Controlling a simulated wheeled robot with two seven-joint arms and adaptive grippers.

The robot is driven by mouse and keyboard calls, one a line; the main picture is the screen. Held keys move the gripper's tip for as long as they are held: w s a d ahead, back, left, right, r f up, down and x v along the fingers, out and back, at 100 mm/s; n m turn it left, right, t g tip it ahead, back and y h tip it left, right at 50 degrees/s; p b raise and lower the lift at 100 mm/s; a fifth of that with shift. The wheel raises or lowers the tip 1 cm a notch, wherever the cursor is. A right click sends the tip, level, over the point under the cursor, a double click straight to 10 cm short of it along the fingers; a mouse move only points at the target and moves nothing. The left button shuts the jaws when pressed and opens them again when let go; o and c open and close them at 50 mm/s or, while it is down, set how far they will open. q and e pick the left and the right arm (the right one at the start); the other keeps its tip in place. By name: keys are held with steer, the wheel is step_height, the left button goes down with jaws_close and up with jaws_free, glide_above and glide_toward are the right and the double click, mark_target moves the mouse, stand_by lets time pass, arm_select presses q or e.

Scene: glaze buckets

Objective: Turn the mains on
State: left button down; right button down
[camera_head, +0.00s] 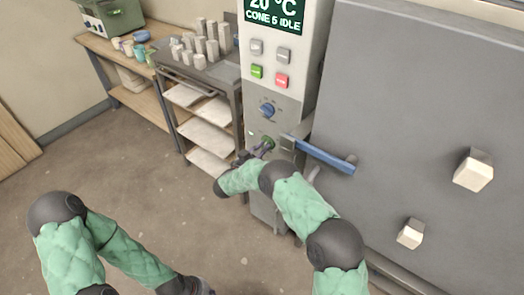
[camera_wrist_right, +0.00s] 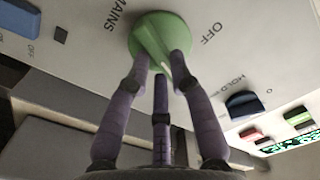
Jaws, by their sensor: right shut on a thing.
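The kiln's control panel carries a green round mains knob (camera_head: 268,141) low down, below a blue knob. In the right wrist view the green knob (camera_wrist_right: 152,32) shows large, with "MAINS" printed on one side and "OFF" on the other. My right gripper (camera_head: 261,150) is at the panel, and its purple fingers (camera_wrist_right: 162,66) are shut on the green knob. The fingertips cover part of the knob, so its exact pointer direction is hard to tell. My left gripper (camera_head: 196,287) is low at the bottom edge, away from the panel; its fingers are not clear.
A blue handle (camera_head: 325,156) sticks out right of the knob, close to my right arm. The display (camera_head: 274,14) reads "20 °C CONE 5 IDLE". A blue knob (camera_head: 267,110) and several buttons sit above. A cart (camera_head: 213,75) with shelves stands left; the floor there is clear.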

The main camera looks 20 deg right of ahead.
steer(key=m, duration=0.1)
steer(key=m+b, duration=0.1)
steer(key=m, duration=0.2)
steer(key=shift+s+f+m+b, duration=0.1)
steer(key=shift+f+m+b, duration=0.2)
steer(key=shift+b, duration=0.05)
stand_by(0.4)
steer(key=c, duration=1.1)
jaws_free()
steer(key=shift+r, duration=0.1)
steer(key=v, duration=1.2)
